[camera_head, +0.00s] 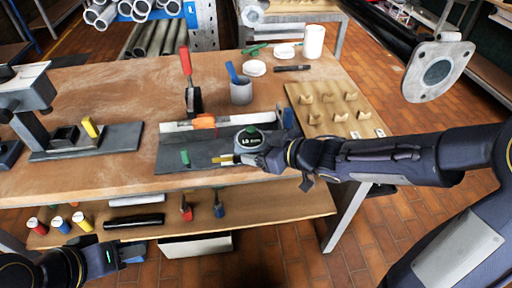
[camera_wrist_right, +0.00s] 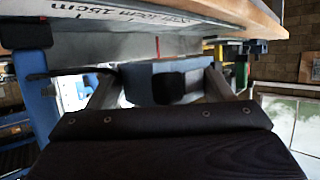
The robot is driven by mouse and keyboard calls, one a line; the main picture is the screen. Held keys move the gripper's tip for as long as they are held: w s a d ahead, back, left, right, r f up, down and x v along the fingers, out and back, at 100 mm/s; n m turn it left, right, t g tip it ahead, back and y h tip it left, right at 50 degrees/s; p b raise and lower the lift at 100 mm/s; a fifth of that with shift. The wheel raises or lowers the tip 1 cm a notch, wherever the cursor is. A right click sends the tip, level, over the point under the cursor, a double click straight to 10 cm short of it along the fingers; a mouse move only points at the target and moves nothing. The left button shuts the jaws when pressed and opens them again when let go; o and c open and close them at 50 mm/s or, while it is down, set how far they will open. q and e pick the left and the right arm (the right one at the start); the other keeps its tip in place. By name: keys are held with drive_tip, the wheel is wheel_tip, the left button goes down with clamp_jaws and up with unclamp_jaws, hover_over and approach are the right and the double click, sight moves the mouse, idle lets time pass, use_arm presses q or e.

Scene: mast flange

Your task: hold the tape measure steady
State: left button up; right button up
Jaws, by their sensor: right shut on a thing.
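In the right wrist view, a blue-grey body with a dark patch (camera_wrist_right: 165,82) fills the space between my two fingers. A yellow piece (camera_head: 222,159) shows just left of the tape measure. My left gripper (camera_head: 130,252) is low at the left, below the bench top, apart from everything; its fingers are unclear.
The dark plate (camera_head: 180,157) carries a white bar (camera_head: 180,126), an orange piece (camera_head: 204,122) and a green clip (camera_head: 184,157). A red-handled clamp (camera_head: 188,85) and a grey cup (camera_head: 241,92) stand behind. A wooden board with pegs (camera_head: 325,119) lies right.

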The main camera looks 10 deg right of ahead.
sight(257, 145)
drive_tip(key=shift+w+d+f+b, duration=0.15)
drive_tip(key=shift+w+f+b, duration=0.1)
drive_tip(key=shift+w+f, duration=0.75)
drive_tip(key=shift+w+d+f+b, duration=0.15)
drive_tip(key=shift+w+f+b, duration=0.1)
drive_tip(key=shift+w+f, duration=0.7)
drive_tip(key=shift+w+f, duration=0.1)
drive_tip(key=shift+f, duration=0.05)
idle(0.6)
drive_tip(key=o, duration=1.3)
drive_tip(key=shift+d, duration=0.1)
